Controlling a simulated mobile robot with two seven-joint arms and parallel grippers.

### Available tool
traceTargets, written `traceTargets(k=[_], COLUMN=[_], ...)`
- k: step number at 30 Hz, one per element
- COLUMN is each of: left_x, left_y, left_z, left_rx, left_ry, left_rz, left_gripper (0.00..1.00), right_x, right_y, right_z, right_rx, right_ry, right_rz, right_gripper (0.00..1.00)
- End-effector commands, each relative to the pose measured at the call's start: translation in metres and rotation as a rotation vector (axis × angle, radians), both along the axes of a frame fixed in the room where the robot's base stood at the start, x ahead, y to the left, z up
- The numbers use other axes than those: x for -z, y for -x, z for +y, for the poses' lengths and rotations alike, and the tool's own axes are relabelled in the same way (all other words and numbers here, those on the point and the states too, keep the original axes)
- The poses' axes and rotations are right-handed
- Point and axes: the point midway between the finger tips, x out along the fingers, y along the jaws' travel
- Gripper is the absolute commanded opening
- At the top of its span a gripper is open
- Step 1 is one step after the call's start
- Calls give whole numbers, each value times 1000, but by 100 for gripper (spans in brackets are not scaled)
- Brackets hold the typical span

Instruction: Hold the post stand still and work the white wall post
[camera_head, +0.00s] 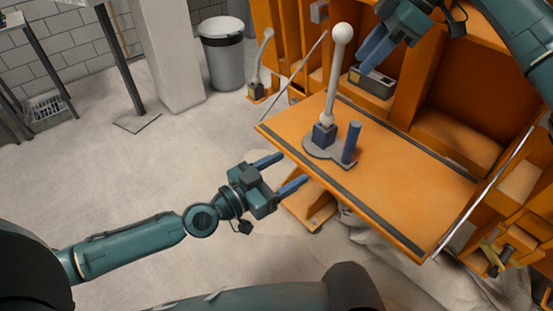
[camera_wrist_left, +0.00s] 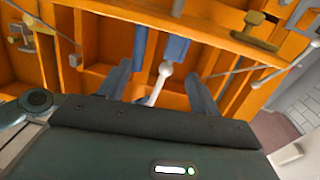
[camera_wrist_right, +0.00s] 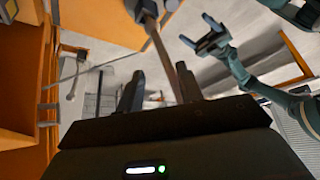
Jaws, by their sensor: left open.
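A white post (camera_head: 332,80) with a ball top stands upright in a blue socket on a grey base plate, the post stand (camera_head: 325,152). A short blue peg (camera_head: 350,143) stands on the same plate. A second, smaller white post (camera_head: 262,62) with a ball is mounted at the orange unit's far left. My left gripper (camera_head: 291,168) is open and empty at the board's near left edge, apart from the stand. My right gripper (camera_head: 367,56) has its fingers apart, up near the ball and to its right. The white ball also shows in the left wrist view (camera_wrist_left: 165,69).
The stand is on a tilted orange board (camera_head: 400,190) with dark strips along two edges. Orange shelving (camera_head: 460,90) rises behind it, holding a grey box (camera_head: 372,82). A grey bin (camera_head: 222,58) and a pale pillar (camera_head: 168,50) stand behind.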

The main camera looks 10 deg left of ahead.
Motion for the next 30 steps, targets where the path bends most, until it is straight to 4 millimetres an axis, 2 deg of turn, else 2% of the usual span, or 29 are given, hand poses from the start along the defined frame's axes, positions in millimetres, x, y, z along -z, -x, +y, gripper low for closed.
traceTargets(k=[4,9,14,24,30], left_x=[-4,-5,-7,-6,-6], left_y=[-16,-27,-46,-98,-118], left_z=[15,16,0,-40,-55], left_rx=[-35,-49,-48,-47,-47], left_ry=[-19,-20,-17,-16,-18], left_rz=[-7,-7,-8,-6,-6], left_gripper=[64,64,64,64,64], right_x=[0,0,0,0,0], right_y=[0,0,0,0,0], right_z=[0,0,0,0,0], right_rx=[0,0,0,0,0], right_ry=[0,0,0,0,0], right_rz=[0,0,0,0,0], right_gripper=[36,36,36,36,36])
